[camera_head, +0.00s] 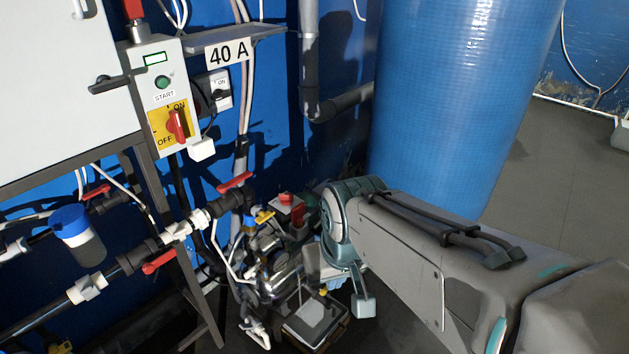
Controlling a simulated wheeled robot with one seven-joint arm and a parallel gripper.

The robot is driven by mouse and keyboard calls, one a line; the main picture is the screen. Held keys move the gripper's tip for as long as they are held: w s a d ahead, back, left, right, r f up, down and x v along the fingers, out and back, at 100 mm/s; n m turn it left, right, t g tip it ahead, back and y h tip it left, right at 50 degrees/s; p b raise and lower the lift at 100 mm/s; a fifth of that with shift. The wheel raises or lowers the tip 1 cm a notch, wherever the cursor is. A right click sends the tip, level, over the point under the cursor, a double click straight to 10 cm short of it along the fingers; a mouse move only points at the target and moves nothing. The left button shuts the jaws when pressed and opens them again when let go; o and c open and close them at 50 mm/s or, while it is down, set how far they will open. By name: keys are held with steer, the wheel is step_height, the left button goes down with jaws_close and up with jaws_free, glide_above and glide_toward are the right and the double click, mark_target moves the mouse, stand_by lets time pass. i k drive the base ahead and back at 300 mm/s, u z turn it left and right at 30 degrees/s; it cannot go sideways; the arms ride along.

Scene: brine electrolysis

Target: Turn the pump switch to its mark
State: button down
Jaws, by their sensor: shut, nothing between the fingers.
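A red rotary switch handle (176,124) sits on a yellow plate (159,117) marked ON at the top and OFF at the lower left. It stands roughly upright, its upper end near ON. A smaller dark switch (218,94) on a light box marked ON is to its right. I cannot tell from labels which one is the pump's. My arm comes in from the lower right. My gripper (362,305) hangs below its teal joint, mostly hidden, low and well to the right of both switches. It appears shut and empty.
A green START button (162,82) is above the red switch. A "40 A" sign (227,52) hangs on the shelf edge. Pipes with red valve handles (235,181) cross below. Pump equipment (272,262) stands near my arm. A large blue tank (455,95) is behind my arm.

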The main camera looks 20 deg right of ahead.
mark_target(286, 199)
steer(key=z, duration=0.1)
steer(key=k, duration=1.3)
steer(key=z, duration=0.7)
steer(key=i, duration=1.65)
steer(key=u, duration=0.65)
steer(key=i, duration=0.65)
steer(key=u, duration=0.6)
